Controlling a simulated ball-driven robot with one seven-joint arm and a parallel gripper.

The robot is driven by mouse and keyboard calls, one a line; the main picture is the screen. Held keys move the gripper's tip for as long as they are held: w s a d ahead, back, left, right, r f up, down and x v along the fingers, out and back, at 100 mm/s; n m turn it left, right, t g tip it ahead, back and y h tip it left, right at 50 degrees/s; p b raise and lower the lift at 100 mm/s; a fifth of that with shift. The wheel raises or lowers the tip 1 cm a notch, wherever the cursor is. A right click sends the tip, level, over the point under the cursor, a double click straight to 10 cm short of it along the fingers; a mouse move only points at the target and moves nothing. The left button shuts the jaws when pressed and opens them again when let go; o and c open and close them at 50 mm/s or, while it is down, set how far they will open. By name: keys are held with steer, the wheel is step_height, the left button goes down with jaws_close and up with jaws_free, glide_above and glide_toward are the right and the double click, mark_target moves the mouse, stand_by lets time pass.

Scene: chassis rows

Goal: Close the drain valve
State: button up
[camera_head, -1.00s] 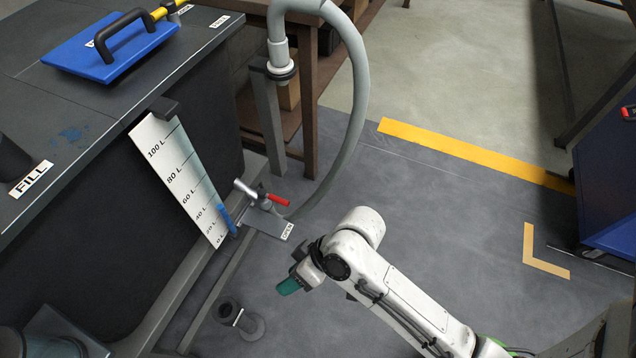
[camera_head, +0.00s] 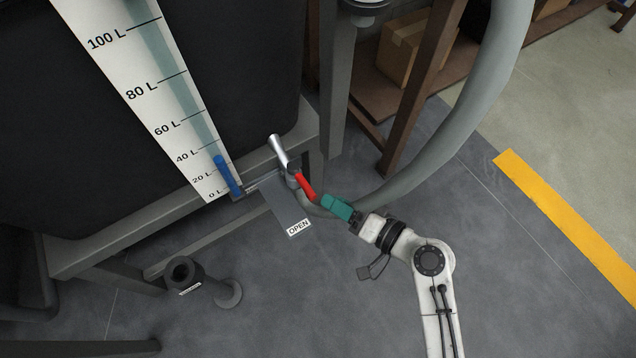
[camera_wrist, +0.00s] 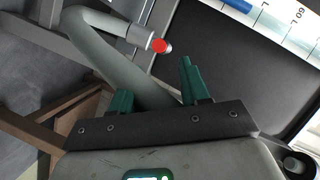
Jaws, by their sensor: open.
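The drain valve has a red lever handle (camera_head: 305,186) on a metal pipe fitting (camera_head: 279,151) at the foot of the tank. The lever points down and right, toward a grey plate with an OPEN label (camera_head: 299,228). In the wrist view the red lever end (camera_wrist: 160,46) shows ahead of the fingers, end-on. From the head view I cannot tell whether a finger touches the lever.
A white level gauge (camera_head: 165,95) with a blue marker (camera_head: 227,175) stands left of the valve. A thick grey hose (camera_head: 470,130) curves behind my gripper. A short dark pipe stub (camera_head: 183,273) stands on the floor at lower left. Open floor lies to the right.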

mark_target(307, 185)
steer(key=b+x, duration=0.1)
steer(key=x, duration=0.8)
steer(key=shift+a+b, duration=0.1)
steer(key=shift+b, duration=0.3)
steer(key=shift+s, duration=0.1)
jaws_close()
